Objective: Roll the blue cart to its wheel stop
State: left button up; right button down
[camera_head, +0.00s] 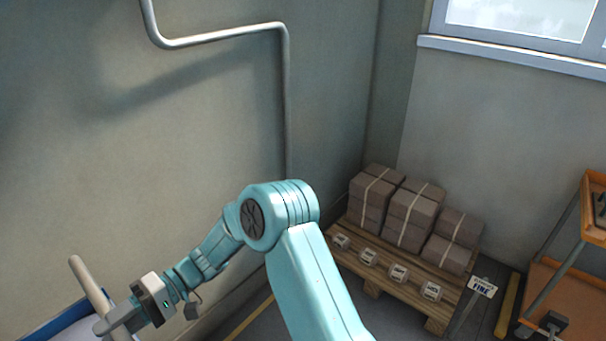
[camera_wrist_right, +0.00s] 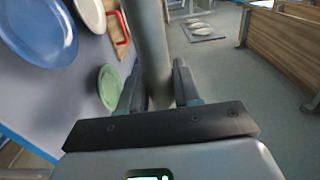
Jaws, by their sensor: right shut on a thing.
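The blue cart (camera_head: 60,322) shows only as a blue edge and pale inside at the lower left of the head view. Its pale handle bar (camera_head: 86,278) rises there at a tilt. My right gripper (camera_head: 112,322) is shut on this bar. In the right wrist view the grey bar (camera_wrist_right: 147,40) passes between the two fingers of my right gripper (camera_wrist_right: 157,88). The cart's grey panel with a blue edge (camera_wrist_right: 22,146) lies to the left of the bar. The cart's wheels are out of view, and I cannot make out a wheel stop. My left gripper is not in view.
Colored plates (camera_wrist_right: 110,88) lie beside the bar. A pallet (camera_head: 385,275) with strapped boxes (camera_head: 410,215) stands in the corner. An orange shelf cart (camera_head: 560,285) and a yellow bar (camera_head: 508,305) are at right. A pipe (camera_head: 285,100) runs along the wall.

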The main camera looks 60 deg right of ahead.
jog(key=c, duration=0.9)
grip_release()
jog(key=shift+s+f, duration=0.1)
jog(key=shift+f, duration=0.2)
jog(key=shift+o, duration=0.3)
jog(key=shift+d+r, duration=0.1)
jog(key=shift+r, duration=0.15)
jog(key=shift+d, duration=0.4)
jog(key=b+v, duration=0.2)
jog(key=v, duration=0.9)
jog(key=shift+d, duration=0.15)
